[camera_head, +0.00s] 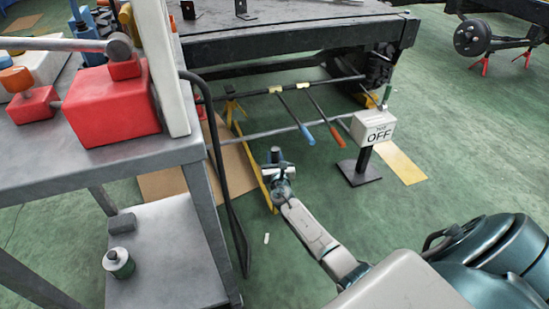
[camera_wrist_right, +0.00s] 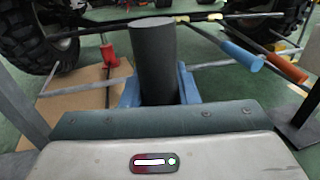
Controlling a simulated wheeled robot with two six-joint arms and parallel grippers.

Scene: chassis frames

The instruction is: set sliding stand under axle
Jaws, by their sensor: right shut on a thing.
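My right gripper (camera_head: 277,168) is low over the floor in front of the chassis frame. In the right wrist view its blue fingers (camera_wrist_right: 158,92) are shut on either side of a dark grey cylinder (camera_wrist_right: 153,50), which stands upright between them. What is below the cylinder is hidden, so I cannot tell if it is part of the sliding stand. A thin dark bar (camera_head: 315,85), perhaps the axle, runs crosswise under the chassis frame (camera_head: 290,35), beyond the gripper. A small yellow stand (camera_head: 233,104) is under the frame. A red stand (camera_wrist_right: 108,55) shows behind the cylinder. My left gripper is not in view.
A blue-handled rod (camera_head: 308,136) and an orange-handled rod (camera_head: 337,139) hang toward me, right of the gripper. An OFF sign box (camera_head: 374,128) stands on a post farther right. A grey cart (camera_head: 205,150) is at left. The green floor in front is mostly clear.

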